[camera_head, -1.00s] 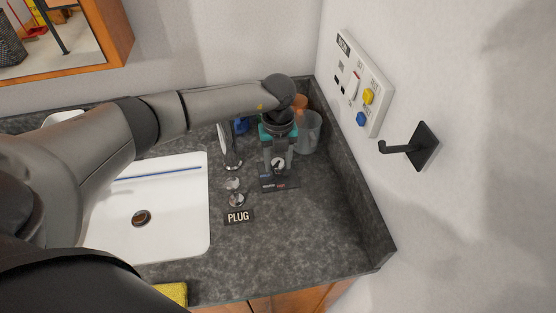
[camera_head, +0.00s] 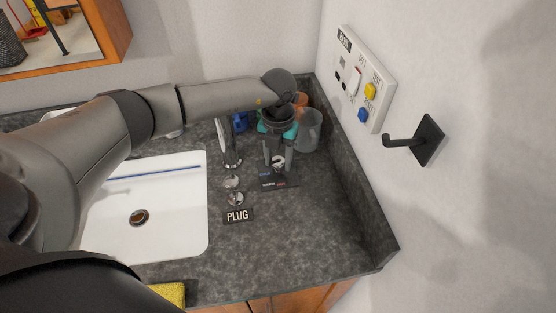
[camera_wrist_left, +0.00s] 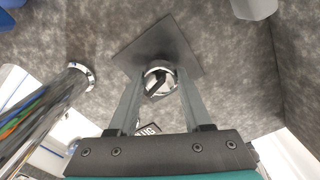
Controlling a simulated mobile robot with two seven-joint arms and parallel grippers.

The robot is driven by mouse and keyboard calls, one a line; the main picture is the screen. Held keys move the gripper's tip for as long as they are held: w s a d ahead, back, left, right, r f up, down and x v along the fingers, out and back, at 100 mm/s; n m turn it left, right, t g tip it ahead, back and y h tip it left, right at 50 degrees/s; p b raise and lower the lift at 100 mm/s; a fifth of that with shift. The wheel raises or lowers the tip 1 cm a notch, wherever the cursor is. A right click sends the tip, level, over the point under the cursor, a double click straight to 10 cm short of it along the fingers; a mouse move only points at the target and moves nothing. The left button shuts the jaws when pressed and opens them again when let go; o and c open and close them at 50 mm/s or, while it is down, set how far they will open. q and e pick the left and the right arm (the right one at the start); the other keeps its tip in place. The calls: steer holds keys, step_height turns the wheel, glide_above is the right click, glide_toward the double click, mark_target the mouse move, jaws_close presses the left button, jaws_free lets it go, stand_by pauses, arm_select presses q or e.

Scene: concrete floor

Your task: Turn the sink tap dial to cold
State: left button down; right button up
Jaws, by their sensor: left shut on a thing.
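The tap dial is a small round chrome knob with a dark pointer on a dark square plate. It shows in the head view (camera_head: 279,163) and in the left wrist view (camera_wrist_left: 160,83). The plate (camera_head: 281,182) carries small blue and red marks. My left gripper (camera_head: 278,162) points down over the plate, its fingers on either side of the dial. In the left wrist view the left gripper (camera_wrist_left: 157,90) is shut on the dial. The chrome tap (camera_head: 229,150) stands left of the dial. My right gripper is not in view.
The white sink basin (camera_head: 185,215) lies to the left. Chrome knobs (camera_head: 235,198) and a PLUG label (camera_head: 238,215) are in front of the dial. A grey cup (camera_head: 309,130) stands behind right. A black hook (camera_head: 428,140) and a switch panel (camera_head: 365,80) are on the wall.

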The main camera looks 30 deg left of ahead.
mark_target(278, 159)
arm_select(q)
steer(key=shift+m+b, duration=0.45)
steer(key=shift+m, duration=1.05)
steer(key=shift+c, duration=1.7)
jaws_free()
step_height(278, 159, up, 15)
steer(key=shift+r, duration=0.15)
